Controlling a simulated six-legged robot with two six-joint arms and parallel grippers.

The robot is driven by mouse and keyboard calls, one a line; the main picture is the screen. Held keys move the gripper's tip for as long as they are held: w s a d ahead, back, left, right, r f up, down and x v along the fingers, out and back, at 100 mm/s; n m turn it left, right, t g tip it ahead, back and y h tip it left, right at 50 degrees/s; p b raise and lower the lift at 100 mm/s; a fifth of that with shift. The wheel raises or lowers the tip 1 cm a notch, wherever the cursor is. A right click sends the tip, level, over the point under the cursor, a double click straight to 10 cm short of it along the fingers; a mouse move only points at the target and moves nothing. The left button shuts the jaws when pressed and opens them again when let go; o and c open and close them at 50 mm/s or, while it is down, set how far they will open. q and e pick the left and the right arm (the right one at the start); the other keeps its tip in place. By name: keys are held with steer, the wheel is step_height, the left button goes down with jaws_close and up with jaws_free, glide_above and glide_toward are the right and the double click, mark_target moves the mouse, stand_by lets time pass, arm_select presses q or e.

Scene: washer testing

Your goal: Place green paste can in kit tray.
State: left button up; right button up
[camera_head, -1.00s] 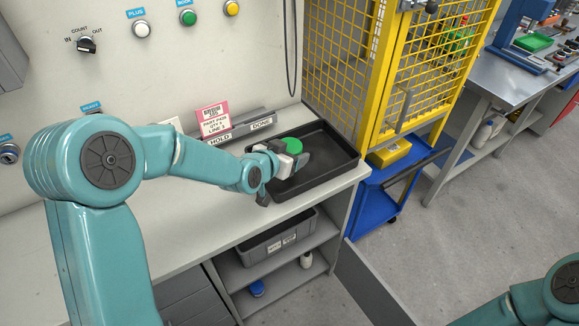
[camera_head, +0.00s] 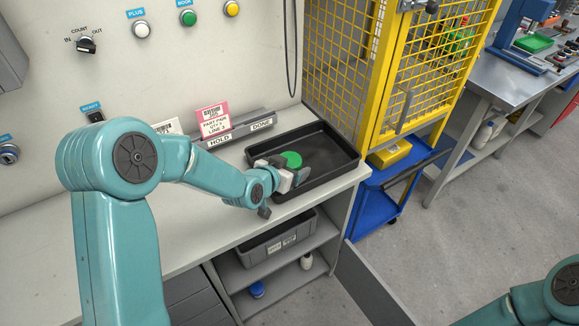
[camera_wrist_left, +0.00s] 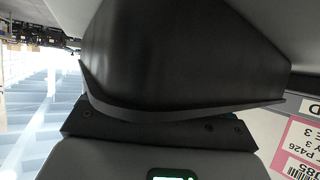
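The green paste can (camera_head: 291,159) shows as a round green top between the fingers of my left gripper (camera_head: 285,167). The gripper appears shut on it; the can's lower part is hidden by the fingers. Gripper and can are over the left part of the black kit tray (camera_head: 322,180), inside its outline. I cannot tell whether the can touches the tray floor. The left wrist view is mostly filled by a dark shape close to the lens, and the can cannot be made out there. My right gripper is out of view; only part of that arm shows at the lower right.
A pink-and-white label card (camera_head: 213,121) stands on the bench behind the tray, by a grey strip marked HOLD and DONE (camera_head: 240,133). A yellow mesh cage (camera_head: 415,75) and a blue cart (camera_head: 372,202) stand to the right. The tray's right part is empty.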

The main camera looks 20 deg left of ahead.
arm_select(q)
steer(key=shift+r+p, duration=0.25)
steer(key=shift+p, duration=0.1)
steer(key=b+v, duration=0.1)
steer(key=v, duration=1.1)
steer(key=shift+f, duration=0.15)
